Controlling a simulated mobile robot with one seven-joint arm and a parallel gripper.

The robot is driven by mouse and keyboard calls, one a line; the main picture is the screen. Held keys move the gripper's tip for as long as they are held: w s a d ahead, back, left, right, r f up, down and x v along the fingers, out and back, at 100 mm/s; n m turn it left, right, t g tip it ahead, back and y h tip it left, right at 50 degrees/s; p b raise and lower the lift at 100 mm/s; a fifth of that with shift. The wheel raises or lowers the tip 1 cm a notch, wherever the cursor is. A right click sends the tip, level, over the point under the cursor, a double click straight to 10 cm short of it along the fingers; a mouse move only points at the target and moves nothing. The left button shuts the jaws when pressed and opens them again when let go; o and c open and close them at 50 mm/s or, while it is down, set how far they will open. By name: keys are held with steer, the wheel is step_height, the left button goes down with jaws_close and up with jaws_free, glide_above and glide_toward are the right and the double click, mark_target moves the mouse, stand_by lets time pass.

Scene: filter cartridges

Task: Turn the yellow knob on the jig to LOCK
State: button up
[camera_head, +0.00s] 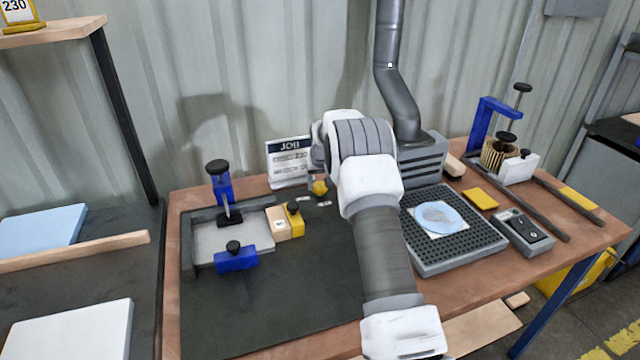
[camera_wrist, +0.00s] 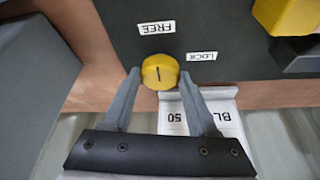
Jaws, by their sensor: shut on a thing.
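The yellow knob (camera_wrist: 160,71) is round with a dark line on its face. The line runs nearly upright in the wrist view, toward the FREE label (camera_wrist: 156,27) rather than the LOCK label (camera_wrist: 202,56) at upper right. My gripper (camera_wrist: 160,75) has one finger on each side of the knob and is shut on it. In the head view the knob (camera_head: 320,187) shows as a small yellow spot behind two small white labels. My arm hides much of my gripper there.
A jig with blue clamps (camera_head: 236,258) and a yellow block (camera_head: 295,220) stands left of the knob. A white JOB card (camera_head: 288,163) is close behind it. A perforated tray (camera_head: 460,255) lies right of my arm. The dark mat's front (camera_head: 270,310) is clear.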

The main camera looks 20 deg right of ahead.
stand_by(0.3)
steer(key=m+h, duration=0.1)
steer(key=m, duration=0.2)
steer(key=shift+a+b, duration=0.15)
steer(key=shift+b, duration=0.15)
steer(key=m+g+h, duration=0.1)
steer(key=m, duration=0.2)
steer(key=shift+w+m+h, duration=0.1)
steer(key=shift+m+h, duration=0.2)
steer(key=shift+m, duration=0.1)
steer(key=m+g+p, duration=0.1)
steer(key=m, duration=0.2)
steer(key=shift+m+h, duration=0.3)
steer(key=shift+h, duration=0.1)
steer(key=shift+w+m+g+p, duration=0.1)
steer(key=shift+m+g+p, duration=0.4)
steer(key=shift+m, duration=0.4)
steer(key=shift+a+m+g+p, duration=0.1)
steer(key=shift+m+g+p, duration=0.2)
steer(key=shift+m, duration=0.4)
steer(key=o, duration=1.4)
